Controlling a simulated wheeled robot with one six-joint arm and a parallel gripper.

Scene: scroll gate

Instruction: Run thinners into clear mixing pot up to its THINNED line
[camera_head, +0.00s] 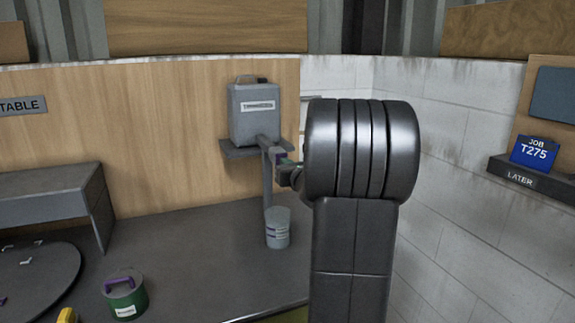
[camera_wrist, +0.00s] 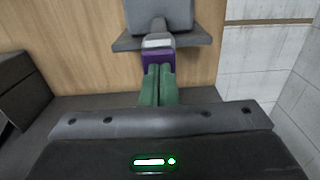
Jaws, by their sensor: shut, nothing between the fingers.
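The grey thinners can (camera_head: 254,113) stands on a small bracket shelf on the wood wall; its label is too small to read surely. A tap with a purple part (camera_head: 278,157) sticks out at its front, and the purple part (camera_wrist: 158,57) also shows in the wrist view. The clear mixing pot (camera_head: 278,229), with marks on its side, stands upright on the bench below the tap. Its liquid level is too small to tell. My gripper (camera_wrist: 159,69) has its green fingers shut together at the purple part, seemingly touching it; in the head view my arm partly hides it.
A green pot with a purple handle (camera_head: 125,295) stands at the front left beside a dark round turntable (camera_head: 50,268). A grey raised stand (camera_head: 60,198) is at the left. A blue job card reading T275 (camera_head: 535,151) sits on the LATER ledge at the right. Bench between is clear.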

